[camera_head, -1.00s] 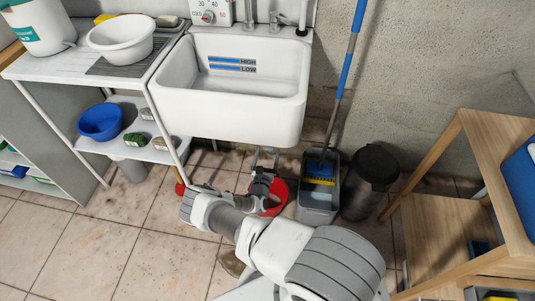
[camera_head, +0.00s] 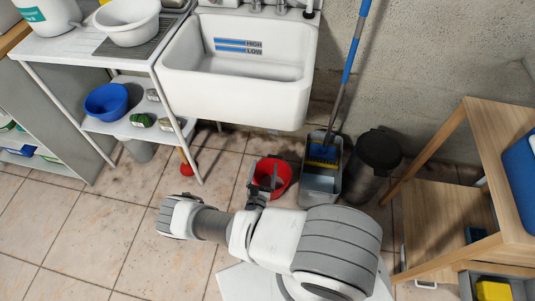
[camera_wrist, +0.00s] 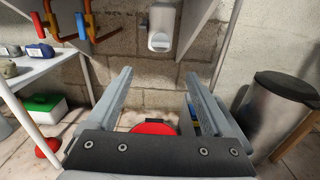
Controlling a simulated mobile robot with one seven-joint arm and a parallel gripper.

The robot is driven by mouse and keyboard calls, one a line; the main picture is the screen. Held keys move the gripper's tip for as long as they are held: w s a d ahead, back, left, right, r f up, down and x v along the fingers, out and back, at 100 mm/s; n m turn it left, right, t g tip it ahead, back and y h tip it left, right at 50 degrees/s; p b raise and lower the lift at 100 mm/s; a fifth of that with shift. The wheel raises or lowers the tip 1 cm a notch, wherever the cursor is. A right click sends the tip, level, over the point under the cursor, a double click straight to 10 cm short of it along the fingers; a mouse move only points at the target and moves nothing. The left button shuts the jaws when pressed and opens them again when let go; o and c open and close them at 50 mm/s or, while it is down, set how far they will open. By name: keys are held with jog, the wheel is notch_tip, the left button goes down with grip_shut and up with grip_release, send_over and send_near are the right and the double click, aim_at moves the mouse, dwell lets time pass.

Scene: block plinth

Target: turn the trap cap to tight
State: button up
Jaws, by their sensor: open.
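The white trap (camera_wrist: 161,18) hangs under the sink at the top of the wrist view. Its rounded cap (camera_wrist: 159,42) is at the lower end, with a dark mark on its face. The cap's exact turn cannot be read. My gripper (camera_wrist: 158,73) is open and empty, its two fingers spread left and right below the cap in the picture, apart from it. In the head view my gripper (camera_head: 263,173) is low in front of the sink, over the red bucket; the sink basin (camera_head: 238,88) hides the trap there.
The red bucket (camera_head: 284,185) stands on the floor under the gripper. A grey mop bucket (camera_head: 320,185) and dark bin (camera_head: 373,165) stand to the right. Red and blue valve handles (camera_wrist: 82,26) show upper left. A shelf table (camera_head: 130,127) is left, a wooden rack (camera_head: 440,215) right.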

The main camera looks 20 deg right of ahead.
jog(key=shift+v, duration=1.1)
notch_tip(320, 180, up, 36)
jog(key=m+g+h+p, duration=0.2)
jog(key=m+g+p, duration=0.2)
jog(key=m+g, duration=1.4)
jog(key=s+a+r+m+t+y+p, duration=0.1)
jog(key=s+a+r+m+t+y, duration=0.1)
jog(key=s+r, duration=0.4)
jog(key=s+a+r+m+t+y+p, duration=0.1)
jog(key=s+r+m+y, duration=0.4)
jog(key=r, duration=0.8)
jog(key=s+a+r+m+t+y+p, duration=0.2)
jog(key=s+a+r+m+t+y, duration=0.1)
jog(key=r, duration=0.6)
jog(key=s+m+t+y, duration=0.1)
jog(key=s+t+y, duration=0.1)
jog(key=s, duration=0.1)
jog(key=shift+s+r+t, duration=0.25)
jog(key=shift+s+t, duration=0.05)
